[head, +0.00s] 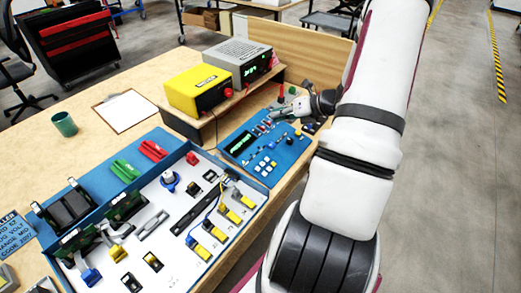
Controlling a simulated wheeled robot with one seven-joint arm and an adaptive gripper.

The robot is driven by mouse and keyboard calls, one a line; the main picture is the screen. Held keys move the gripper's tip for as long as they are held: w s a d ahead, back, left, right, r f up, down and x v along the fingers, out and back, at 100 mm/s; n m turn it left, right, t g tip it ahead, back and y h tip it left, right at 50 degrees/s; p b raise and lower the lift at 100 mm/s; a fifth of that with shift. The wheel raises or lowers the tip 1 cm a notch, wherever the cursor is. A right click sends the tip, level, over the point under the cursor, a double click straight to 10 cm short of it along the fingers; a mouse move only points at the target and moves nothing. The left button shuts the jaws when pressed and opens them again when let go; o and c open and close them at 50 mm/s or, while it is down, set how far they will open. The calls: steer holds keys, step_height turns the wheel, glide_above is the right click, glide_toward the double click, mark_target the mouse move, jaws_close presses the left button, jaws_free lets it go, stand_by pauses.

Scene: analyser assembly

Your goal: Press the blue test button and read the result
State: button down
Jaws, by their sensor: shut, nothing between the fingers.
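A blue test panel (233,161) lies on the bench right of centre. It has a dark display (241,144) with faint green characters too small to read, and a group of pale buttons (265,165) below it. Small red, blue and yellow controls sit along its upper right part; I cannot tell which is the blue test button. My gripper (277,115) is shut and empty, reaching left over or beside the panel's far right edge. I cannot tell whether it touches anything. My arm fills the right side and hides part of the bench edge.
A yellow box (197,91) and a grey instrument (237,61) stand on a wooden shelf behind the panel. A blue-rimmed white assembly tray (150,192) with several parts lies at front left. A clipboard (125,111) and green cup (64,124) lie farther left.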

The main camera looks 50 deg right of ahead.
mark_target(275, 145)
steer(key=shift+s+d+f+m+h, duration=0.15)
steer(key=shift+s+d+f+m, duration=0.05)
steer(key=shift+f+m, duration=0.2)
steer(key=shift+s+d+f+m+h, duration=0.15)
steer(key=shift+s+f+m, duration=0.05)
steer(key=shift+f+m, duration=0.15)
steer(key=shift+f, duration=0.15)
steer(key=f+b, duration=0.2)
steer(key=w+f+b, duration=0.1)
steer(key=f+b, duration=0.1)
steer(key=f, duration=0.1)
steer(key=w+f+b, duration=0.1)
steer(key=f+b, duration=0.1)
steer(key=f, duration=0.1)
steer(key=shift+a+f, duration=0.1)
steer(key=shift+f, duration=0.05)
steer(key=shift+f, duration=0.1)
stand_by(1.0)
steer(key=shift+f+b, duration=0.3)
steer(key=shift+w+f+b, duration=0.1)
steer(key=shift+f+b, duration=0.2)
steer(key=shift+f, duration=0.05)
stand_by(0.6)
steer(key=shift+r, duration=0.2)
steer(key=shift+s+r+p, duration=0.2)
steer(key=shift+r+p, duration=0.4)
